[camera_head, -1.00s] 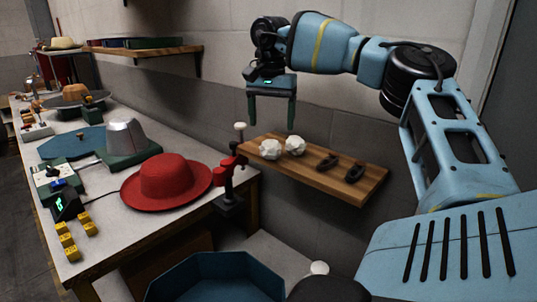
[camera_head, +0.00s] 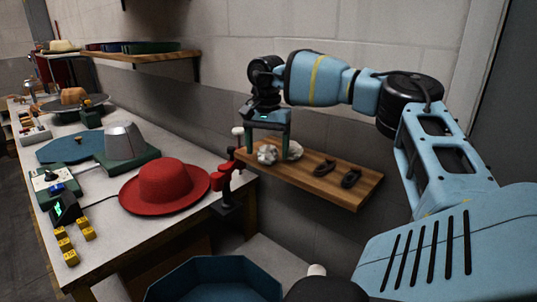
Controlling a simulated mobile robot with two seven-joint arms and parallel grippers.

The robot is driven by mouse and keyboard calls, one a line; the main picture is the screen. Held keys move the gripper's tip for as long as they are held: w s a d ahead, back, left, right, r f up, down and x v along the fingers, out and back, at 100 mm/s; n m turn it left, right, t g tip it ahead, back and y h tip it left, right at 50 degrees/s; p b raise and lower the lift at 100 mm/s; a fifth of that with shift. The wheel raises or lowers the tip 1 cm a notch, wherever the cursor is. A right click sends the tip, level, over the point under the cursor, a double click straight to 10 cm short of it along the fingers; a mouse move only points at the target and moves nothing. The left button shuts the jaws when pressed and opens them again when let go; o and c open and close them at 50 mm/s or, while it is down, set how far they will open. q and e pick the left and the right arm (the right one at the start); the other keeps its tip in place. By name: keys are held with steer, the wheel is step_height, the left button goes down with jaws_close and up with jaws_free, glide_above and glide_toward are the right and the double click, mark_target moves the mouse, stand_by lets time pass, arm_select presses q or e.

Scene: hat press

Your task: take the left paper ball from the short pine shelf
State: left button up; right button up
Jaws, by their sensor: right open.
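The short pine shelf (camera_head: 318,184) is fixed to the wall at the middle right. The left paper ball (camera_head: 267,154), white and crumpled, sits near the shelf's left end. A second paper ball (camera_head: 294,150) is just right of it, partly behind a finger. My right gripper (camera_head: 267,150) points down with its fingers open, one on each side of the left ball; I cannot tell whether they touch it. The right finger overlaps the gap between the balls. My left gripper is not in view.
Two dark looped items (camera_head: 338,172) lie on the shelf's right part. A red clamp (camera_head: 224,178) stands at the workbench corner left of the shelf. A red hat (camera_head: 166,185) lies on the workbench (camera_head: 110,235). A blue octagonal tray (camera_head: 215,268) is below in front.

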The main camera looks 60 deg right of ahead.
steer(key=shift+f, duration=0.5)
steer(key=c, duration=1)
steer(key=shift+c, duration=0.2)
steer(key=shift+r, duration=0.1)
steer(key=shift+r, duration=0.7)
step_height(320, 180, up, 2)
steer(key=shift+b, duration=0.3)
steer(key=s+a+r+b, duration=0.1)
steer(key=s+a, duration=0.9)
steer(key=a, duration=0.2)
steer(key=shift+s+r, duration=0.2)
steer(key=shift+s, duration=0.05)
